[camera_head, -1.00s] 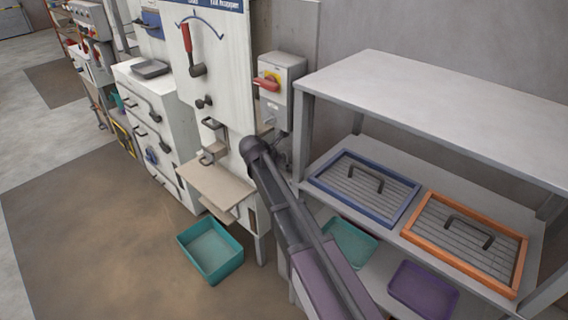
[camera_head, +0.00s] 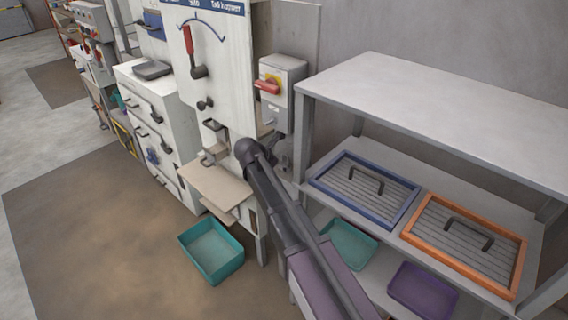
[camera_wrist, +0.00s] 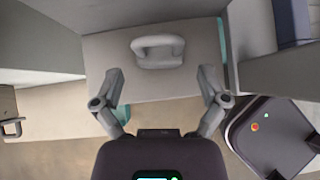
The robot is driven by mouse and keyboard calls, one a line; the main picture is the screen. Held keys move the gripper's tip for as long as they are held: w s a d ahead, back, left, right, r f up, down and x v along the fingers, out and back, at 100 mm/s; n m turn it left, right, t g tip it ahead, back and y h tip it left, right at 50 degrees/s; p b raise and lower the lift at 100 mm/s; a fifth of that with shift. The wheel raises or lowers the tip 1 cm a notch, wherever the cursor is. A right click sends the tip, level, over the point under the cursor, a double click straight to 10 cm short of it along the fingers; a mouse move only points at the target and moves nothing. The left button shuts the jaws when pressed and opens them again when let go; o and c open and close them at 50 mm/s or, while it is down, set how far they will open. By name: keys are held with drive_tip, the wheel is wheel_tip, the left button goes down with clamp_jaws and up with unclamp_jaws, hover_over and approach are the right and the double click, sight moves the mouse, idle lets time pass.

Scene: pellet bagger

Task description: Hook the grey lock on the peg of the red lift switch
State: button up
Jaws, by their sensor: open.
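The grey lock (camera_wrist: 158,52), a thick rounded loop, shows in the wrist view on a pale flat surface (camera_wrist: 105,55). My gripper (camera_wrist: 160,72) is open, with one fingertip to each side of the lock's near edge. The fingers do not appear to touch it. The red lift switch (camera_head: 268,86) is a red handle on a yellow plate, on a grey box (camera_head: 285,90) in the head view. A small pale stub shows low on the box front; I cannot tell whether it is the peg. In the head view my arm hides the gripper and I cannot make out the lock.
A white machine panel with a red-handled lever (camera_head: 188,40) stands left of the switch. A beige shelf (camera_head: 213,188) juts out below, over a teal bin (camera_head: 212,250). A grey rack (camera_head: 430,95) with framed trays stands close on the right. Floor at the left is clear.

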drive_tip(key=s+a, duration=0.7)
drive_tip(key=s, duration=0.1)
drive_tip(key=shift+a, duration=0.15)
drive_tip(key=shift+f, duration=0.1)
idle(0.7)
